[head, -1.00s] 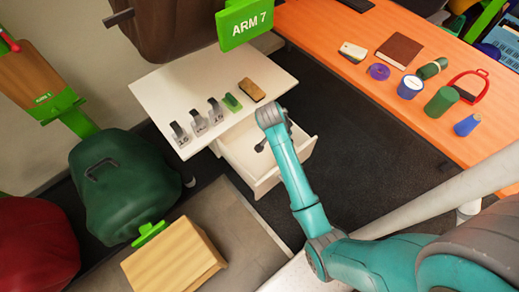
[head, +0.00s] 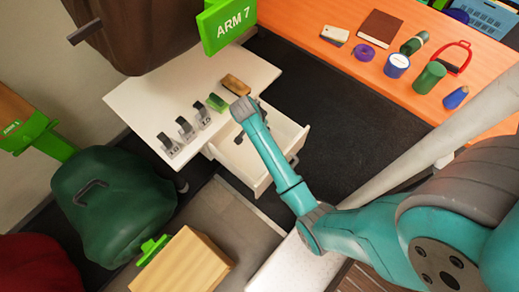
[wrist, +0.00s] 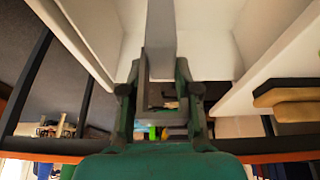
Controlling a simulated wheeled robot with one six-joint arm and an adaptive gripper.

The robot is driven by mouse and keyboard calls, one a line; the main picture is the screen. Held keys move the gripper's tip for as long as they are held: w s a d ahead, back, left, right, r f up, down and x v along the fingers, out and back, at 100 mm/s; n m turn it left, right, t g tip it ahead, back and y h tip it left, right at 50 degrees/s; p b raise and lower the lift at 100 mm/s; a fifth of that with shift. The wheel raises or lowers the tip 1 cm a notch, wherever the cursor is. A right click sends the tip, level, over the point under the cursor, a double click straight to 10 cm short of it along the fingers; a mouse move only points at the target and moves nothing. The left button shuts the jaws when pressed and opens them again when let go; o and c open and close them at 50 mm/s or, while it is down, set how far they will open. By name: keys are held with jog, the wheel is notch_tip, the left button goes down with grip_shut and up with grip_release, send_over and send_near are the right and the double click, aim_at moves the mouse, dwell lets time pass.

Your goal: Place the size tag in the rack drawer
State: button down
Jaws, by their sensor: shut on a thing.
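My gripper (head: 239,137) is over the open white rack drawer (head: 281,130), near its inner left part in the head view. In the wrist view its two dark fingers (wrist: 160,105) are shut on a grey size tag (wrist: 161,35), a long strip with a hooked end between the fingers. White drawer walls (wrist: 213,45) surround the strip there. In the head view the held tag is mostly hidden by the gripper, and I cannot tell whether it touches the drawer floor.
The white rack top (head: 140,97) beside the drawer carries several grey numbered tags (head: 186,128), a green block (head: 217,102) and a brown brush-like block (head: 236,84). A green ARM 7 sign (head: 232,24) hangs above. An orange bench (head: 330,75) stands at the right.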

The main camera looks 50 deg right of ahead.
notch_tip(320, 180, down, 12)
jog(key=shift+f, duration=0.2)
dwell(0.4)
jog(key=c, duration=0.8)
grip_release()
jog(key=shift+f, duration=0.1)
jog(key=shift+c, duration=0.2)
jog(key=v, duration=1.2)
